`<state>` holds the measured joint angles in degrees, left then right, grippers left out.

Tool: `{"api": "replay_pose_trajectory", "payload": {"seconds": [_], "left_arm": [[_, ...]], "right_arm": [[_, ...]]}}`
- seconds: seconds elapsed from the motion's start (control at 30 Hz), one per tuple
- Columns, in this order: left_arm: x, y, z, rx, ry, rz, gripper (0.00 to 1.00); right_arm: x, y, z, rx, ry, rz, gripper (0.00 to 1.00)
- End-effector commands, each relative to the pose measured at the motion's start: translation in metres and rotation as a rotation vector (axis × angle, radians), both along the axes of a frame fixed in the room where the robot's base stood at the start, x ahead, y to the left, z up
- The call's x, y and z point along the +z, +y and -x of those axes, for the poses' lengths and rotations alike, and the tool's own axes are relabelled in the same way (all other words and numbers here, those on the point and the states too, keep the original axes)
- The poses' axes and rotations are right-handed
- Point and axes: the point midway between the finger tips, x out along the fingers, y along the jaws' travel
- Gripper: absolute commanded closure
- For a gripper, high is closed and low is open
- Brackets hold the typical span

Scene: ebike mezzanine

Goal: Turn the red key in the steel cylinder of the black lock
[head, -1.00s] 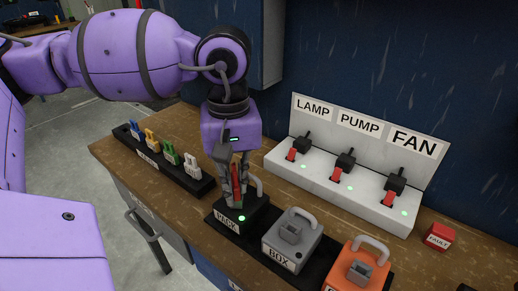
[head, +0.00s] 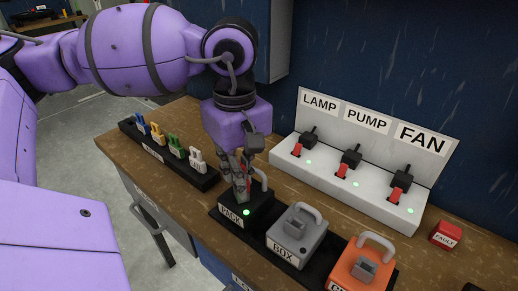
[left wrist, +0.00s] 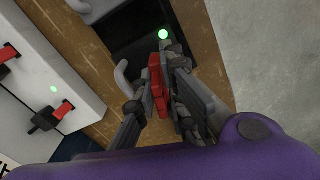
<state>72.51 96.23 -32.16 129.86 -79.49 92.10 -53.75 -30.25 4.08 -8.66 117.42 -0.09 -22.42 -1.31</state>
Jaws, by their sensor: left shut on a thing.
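The black lock (head: 262,207), labelled PACK, stands at the left end of a black tray, with a grey shackle and a lit green light on top. My left gripper (head: 241,196) points down over it, shut on the red key (head: 249,183). In the left wrist view the red key (left wrist: 156,84) shows between the fingers (left wrist: 158,108), above the dark lock top (left wrist: 132,42). The steel cylinder is hidden behind the fingers and key. My right gripper is not in view.
A grey BOX lock (head: 293,236) and an orange lock (head: 360,271) stand to the right on the tray. A rack of several coloured keys (head: 200,181) lies left. Behind is a white switch panel (head: 352,192) with LAMP, PUMP and FAN levers. A red FAULT block (head: 446,235) sits right.

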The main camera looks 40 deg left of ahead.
Motion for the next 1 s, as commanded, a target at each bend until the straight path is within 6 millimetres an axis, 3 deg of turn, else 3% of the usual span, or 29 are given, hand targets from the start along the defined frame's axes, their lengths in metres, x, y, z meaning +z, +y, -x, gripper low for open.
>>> {"api": "replay_pose_trajectory", "payload": {"seconds": [0.33,0.6,0.87,1.0], "left_arm": [[-0.0008,0.0002,0.0003,0.059,0.002,-0.001,1.0],[-0.0007,0.0001,0.0001,0.286,0.001,0.0,1.0],[-0.0005,0.0002,0.0002,0.303,0.001,0.0,1.0],[-0.0012,0.0002,0.0003,0.41,0.003,-0.001,1.0]], "right_arm": [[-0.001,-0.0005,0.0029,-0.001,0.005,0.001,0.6],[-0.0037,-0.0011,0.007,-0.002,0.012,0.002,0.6],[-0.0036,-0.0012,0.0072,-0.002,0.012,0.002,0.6],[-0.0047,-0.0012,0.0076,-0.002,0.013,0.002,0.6]]}}
